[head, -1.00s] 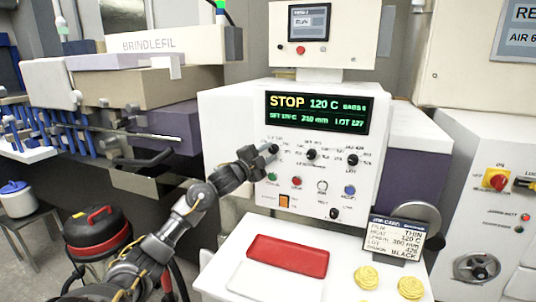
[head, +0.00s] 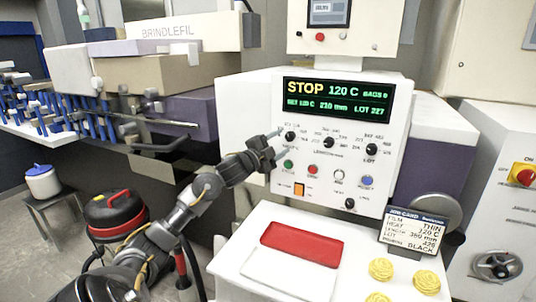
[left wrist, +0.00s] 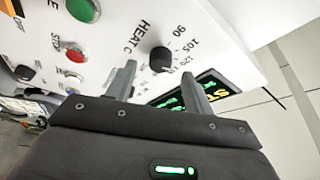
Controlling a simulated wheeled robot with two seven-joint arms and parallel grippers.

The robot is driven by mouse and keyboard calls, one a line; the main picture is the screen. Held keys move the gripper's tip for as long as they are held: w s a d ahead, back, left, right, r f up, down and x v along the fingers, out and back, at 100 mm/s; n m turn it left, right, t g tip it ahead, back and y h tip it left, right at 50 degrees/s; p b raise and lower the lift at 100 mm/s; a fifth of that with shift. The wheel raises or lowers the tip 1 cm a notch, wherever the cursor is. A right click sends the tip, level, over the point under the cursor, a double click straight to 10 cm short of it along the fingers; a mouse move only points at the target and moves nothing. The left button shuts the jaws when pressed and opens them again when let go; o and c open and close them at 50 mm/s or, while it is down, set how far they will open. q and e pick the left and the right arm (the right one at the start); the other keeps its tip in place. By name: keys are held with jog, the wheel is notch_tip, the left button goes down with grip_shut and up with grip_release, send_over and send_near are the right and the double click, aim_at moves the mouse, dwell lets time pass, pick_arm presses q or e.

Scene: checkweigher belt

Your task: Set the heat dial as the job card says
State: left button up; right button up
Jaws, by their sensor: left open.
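The black heat dial (head: 290,137) is at the upper left of the white control panel. In the left wrist view the dial (left wrist: 160,59) shows beside "HEAT C" and the marks 90, 105 and 120. Its pointer is not clear. My left gripper (head: 281,143) is open, its fingertips just short of the dial and empty; in the wrist view the dial lies just beyond the fingertips (left wrist: 160,72). The job card (head: 414,234) reads film THIN, heat 120 C. The display (head: 338,106) reads STOP, 120 C; its small set line looks like 120 C. My right gripper is out of view.
Other knobs (head: 328,142) and coloured buttons (head: 312,170) sit close to the heat dial. Below are a red pad (head: 301,245) on a white shelf and several yellow discs (head: 381,268). A red and black vacuum (head: 112,212) stands left of my arm.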

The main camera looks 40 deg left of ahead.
pick_arm(q)
jog(key=s+f+b, duration=0.1)
jog(key=s+b, duration=0.1)
jog(key=s, duration=0.5)
jog(key=shift+s+a, duration=0.15)
jog(key=shift+s, duration=0.25)
jog(key=shift+f, duration=0.15)
